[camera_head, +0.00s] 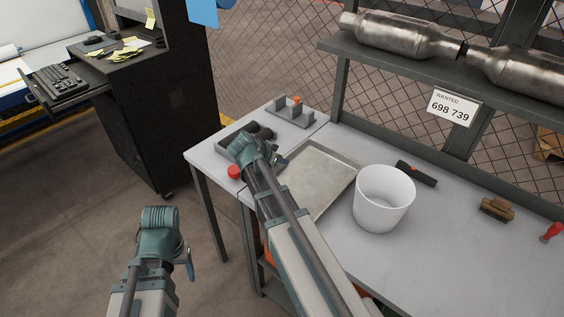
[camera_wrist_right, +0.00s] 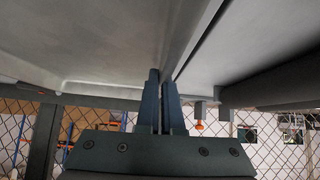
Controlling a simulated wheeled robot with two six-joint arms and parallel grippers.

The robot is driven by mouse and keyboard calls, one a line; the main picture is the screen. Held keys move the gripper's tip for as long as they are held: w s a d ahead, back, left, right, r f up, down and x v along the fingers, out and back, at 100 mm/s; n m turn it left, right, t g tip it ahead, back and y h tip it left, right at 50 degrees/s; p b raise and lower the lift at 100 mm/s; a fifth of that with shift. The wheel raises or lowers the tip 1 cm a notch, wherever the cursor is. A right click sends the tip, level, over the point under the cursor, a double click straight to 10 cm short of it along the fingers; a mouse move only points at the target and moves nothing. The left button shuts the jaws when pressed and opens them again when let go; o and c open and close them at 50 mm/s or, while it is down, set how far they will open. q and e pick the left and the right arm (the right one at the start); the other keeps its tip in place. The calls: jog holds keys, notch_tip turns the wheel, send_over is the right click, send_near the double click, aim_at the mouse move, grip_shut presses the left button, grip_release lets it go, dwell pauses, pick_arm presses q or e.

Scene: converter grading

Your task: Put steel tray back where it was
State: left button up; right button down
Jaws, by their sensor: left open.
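The steel tray (camera_head: 322,170) is a shallow, square metal tray on the grey workbench, left of the white bucket (camera_head: 383,200). My right arm crosses in front of its left side and hides part of it. My right gripper (camera_head: 281,160) is at the tray's far left edge. In the right wrist view, its fingers (camera_wrist_right: 164,88) are close together with the tray's rim (camera_wrist_right: 185,50) running between them, and it looks shut on that rim. I cannot tell whether the tray is slightly raised. My left gripper (camera_head: 190,268) is open and empty over the floor, left of the bench.
A dark bin (camera_head: 232,137), a red round object (camera_head: 234,172) and a grey fixture (camera_head: 288,112) stand on the left table. A black-handled tool (camera_head: 416,173) and a brush (camera_head: 497,209) lie right of the bucket. A shelf (camera_head: 430,65) holds metal converters above.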

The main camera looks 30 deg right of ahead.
jog(key=shift+f, duration=0.15)
jog(key=c, duration=1.1)
grip_release()
jog(key=shift+o, duration=0.2)
